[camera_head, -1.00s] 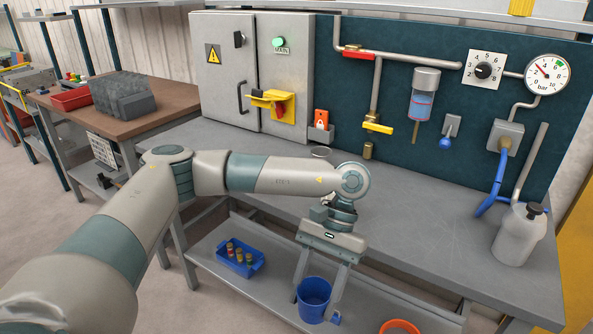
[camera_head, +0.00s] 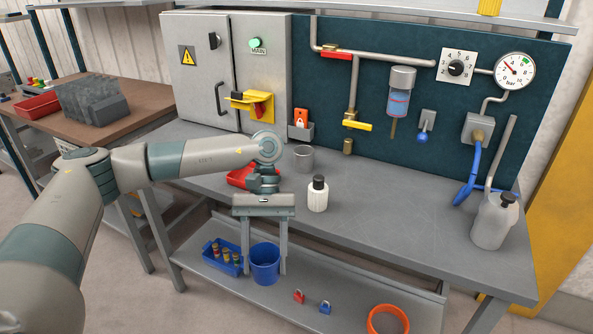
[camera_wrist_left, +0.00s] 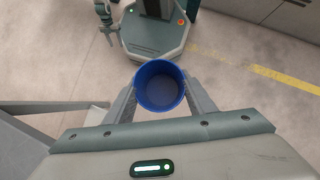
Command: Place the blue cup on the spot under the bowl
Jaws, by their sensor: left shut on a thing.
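The blue cup (camera_head: 265,266) hangs between the fingers of my left gripper (camera_head: 262,265), which is shut on it. They are in front of the bench, and in the picture the cup overlaps the lower shelf. In the left wrist view the cup (camera_wrist_left: 160,86) shows from above between both fingers, with its mouth open and its inside looking empty. A clear bowl with blue liquid (camera_head: 397,103) is fixed to the dark panel, with a thin tube below it. The grey bench top (camera_head: 400,185) below that bowl looks bare.
A white bottle with a black cap (camera_head: 318,194), a grey metal cup (camera_head: 304,158) and a red tray (camera_head: 240,178) stand on the bench. A grey jug (camera_head: 493,222) is at the right. The lower shelf holds a blue bin (camera_head: 222,257), padlocks and an orange ring-shaped thing (camera_head: 388,320).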

